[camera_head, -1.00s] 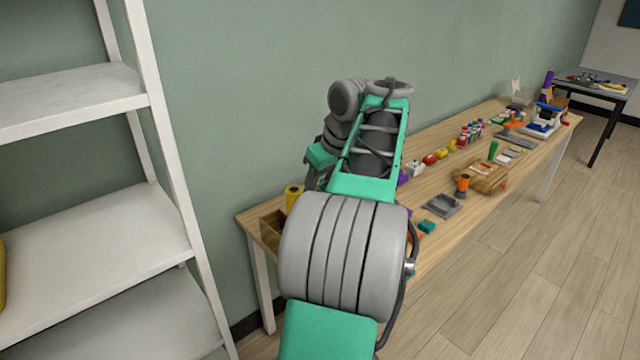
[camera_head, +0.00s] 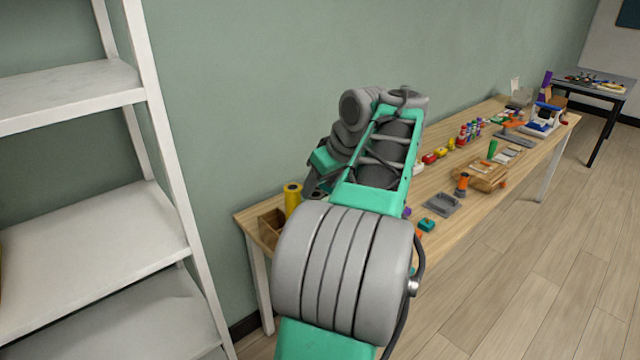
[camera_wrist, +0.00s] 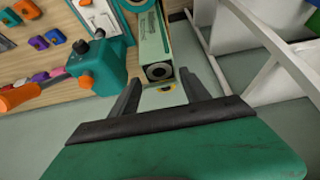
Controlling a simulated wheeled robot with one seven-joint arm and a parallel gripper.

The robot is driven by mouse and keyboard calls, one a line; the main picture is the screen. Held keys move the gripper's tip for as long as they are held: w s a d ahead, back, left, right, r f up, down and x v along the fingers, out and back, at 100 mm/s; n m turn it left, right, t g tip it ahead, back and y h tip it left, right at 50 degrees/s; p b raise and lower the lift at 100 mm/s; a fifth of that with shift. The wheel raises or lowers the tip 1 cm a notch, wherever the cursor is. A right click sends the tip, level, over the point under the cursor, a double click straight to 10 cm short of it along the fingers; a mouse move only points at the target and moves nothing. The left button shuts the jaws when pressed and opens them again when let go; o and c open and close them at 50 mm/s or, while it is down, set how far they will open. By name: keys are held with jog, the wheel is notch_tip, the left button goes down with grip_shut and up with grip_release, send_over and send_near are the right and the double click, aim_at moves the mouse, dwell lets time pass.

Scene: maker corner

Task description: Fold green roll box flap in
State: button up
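In the wrist view a narrow green box (camera_wrist: 152,35) lies with its near end toward my gripper. A dark round roll end (camera_wrist: 158,71) shows in that end. A small pale piece with a yellow and dark mark (camera_wrist: 166,88) shows just below it; I cannot tell whether this is the flap. My gripper (camera_wrist: 159,72) is open, its two dark fingers apart, one on each side of the box end in the picture. I see nothing clasped between them, and I cannot tell the distance to the box. In the head view my arm hides the gripper and the green box.
A green tool with orange parts (camera_wrist: 97,62) stands left of the box, with small coloured pieces beyond. The wooden table (camera_head: 465,230) holds a yellow roll (camera_head: 292,197), a brown box (camera_head: 271,222) and many small items. White shelves (camera_head: 90,215) stand close at left.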

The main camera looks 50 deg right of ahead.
jog(key=shift+o, duration=1.3)
jog(key=shift+r, duration=0.15)
jog(key=d+p+v, duration=0.1)
jog(key=p+v, duration=0.2)
jog(key=v, duration=0.4)
jog(key=shift+s+a+r, duration=0.15)
jog(key=shift+a+r, duration=0.05)
jog(key=shift+a, duration=0.35)
